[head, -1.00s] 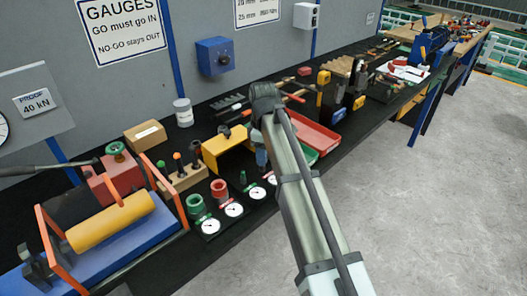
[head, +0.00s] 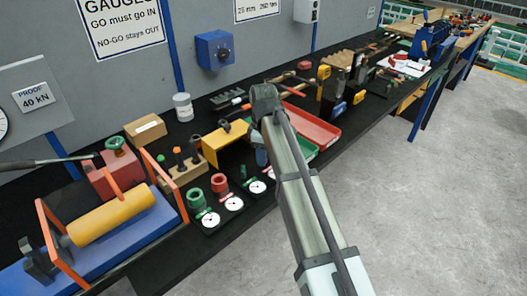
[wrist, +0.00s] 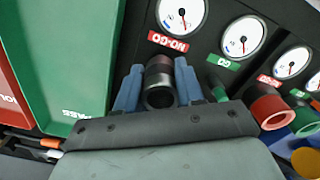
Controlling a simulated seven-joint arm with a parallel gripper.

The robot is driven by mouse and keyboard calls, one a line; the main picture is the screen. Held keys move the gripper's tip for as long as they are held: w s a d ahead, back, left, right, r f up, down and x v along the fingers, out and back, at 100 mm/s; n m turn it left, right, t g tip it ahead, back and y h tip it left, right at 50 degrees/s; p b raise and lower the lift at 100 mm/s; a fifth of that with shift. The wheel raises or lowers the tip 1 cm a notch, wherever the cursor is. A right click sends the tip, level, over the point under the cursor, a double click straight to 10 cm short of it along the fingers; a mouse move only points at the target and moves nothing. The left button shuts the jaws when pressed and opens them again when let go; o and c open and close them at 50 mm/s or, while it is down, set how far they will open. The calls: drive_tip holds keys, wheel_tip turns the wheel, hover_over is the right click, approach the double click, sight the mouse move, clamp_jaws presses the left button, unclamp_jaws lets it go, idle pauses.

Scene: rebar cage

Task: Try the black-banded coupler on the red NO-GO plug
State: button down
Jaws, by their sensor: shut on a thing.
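My gripper (wrist: 160,88) is shut on a dark coupler (wrist: 159,90), whose open end faces the wrist camera. Dark and dull-red rings show on it; I cannot tell the black band for sure. It is close in front of the dial labelled NO-GO (wrist: 180,14). The red NO-GO plug of that dial is not distinguishable and may be hidden by the coupler. I cannot tell whether they touch. In the head view my arm covers the coupler; only a bluish part of my gripper (head: 261,157) shows. A small green plug (wrist: 216,91) stands just right of my gripper.
A larger red plug (wrist: 267,108) and green plug (head: 195,198) stand with their dials farther along. A green tray (wrist: 65,60) and red tray (head: 312,126) lie beside my gripper. A yellow stand (head: 222,143) and wooden rack (head: 183,172) are behind the dials.

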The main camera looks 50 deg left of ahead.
drive_tip(key=shift+f, duration=0.75)
drive_tip(key=c, duration=0.6)
unclamp_jaws()
drive_tip(key=shift+r, duration=0.1)
wheel_tip(320, 180, up, 14)
drive_tip(key=shift+f, duration=0.2)
idle(0.7)
